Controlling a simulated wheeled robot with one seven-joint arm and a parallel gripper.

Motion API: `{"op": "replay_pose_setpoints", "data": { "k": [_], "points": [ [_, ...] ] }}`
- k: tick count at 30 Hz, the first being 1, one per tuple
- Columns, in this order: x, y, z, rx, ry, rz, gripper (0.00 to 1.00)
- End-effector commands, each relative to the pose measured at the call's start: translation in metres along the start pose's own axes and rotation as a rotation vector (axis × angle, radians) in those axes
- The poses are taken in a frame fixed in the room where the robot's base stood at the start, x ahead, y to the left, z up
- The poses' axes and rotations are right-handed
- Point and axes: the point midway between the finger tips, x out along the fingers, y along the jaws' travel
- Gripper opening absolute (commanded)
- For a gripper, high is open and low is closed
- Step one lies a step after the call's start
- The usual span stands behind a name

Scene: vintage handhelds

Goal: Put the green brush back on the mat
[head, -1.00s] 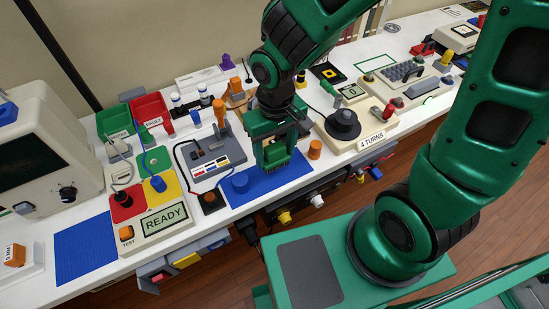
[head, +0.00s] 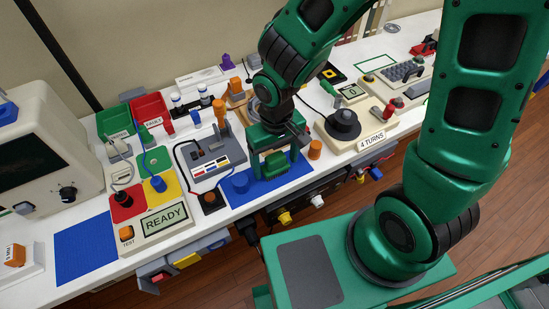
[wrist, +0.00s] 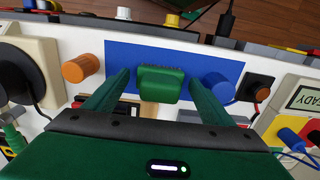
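The green brush (head: 275,163) is over the blue mat (head: 264,188) at the front edge of the bench and appears to rest on it. In the wrist view the brush (wrist: 160,84) sits near the middle of the mat (wrist: 118,54), its bristles along the far side. My gripper (head: 276,157) is low over the mat, with one finger on each side of the brush. In the wrist view the fingers of my gripper (wrist: 160,80) stand apart, with a narrow gap on both sides of the brush. The brush's underside is hidden.
A blue knob-like piece (wrist: 217,86) stands on the mat beside one finger. An orange cylinder (head: 315,149) stands just off the mat's other end. A grey console (head: 212,158) lies left of the gripper, and a "4 TURNS" box (head: 370,138) lies right.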

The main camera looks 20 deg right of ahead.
Motion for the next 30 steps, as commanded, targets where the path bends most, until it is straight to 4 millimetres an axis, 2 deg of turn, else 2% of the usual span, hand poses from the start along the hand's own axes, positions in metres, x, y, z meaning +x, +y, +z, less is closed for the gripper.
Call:
{"op": "replay_pose_setpoints", "data": {
  "k": [9,14,30],
  "points": [
    [-0.001,0.000,0.000,0.000,0.001,0.000,0.77],
    [-0.011,0.000,-0.001,0.001,0.004,0.000,0.77],
    [-0.093,0.000,-0.001,0.001,0.005,0.000,0.77]
  ]
}}
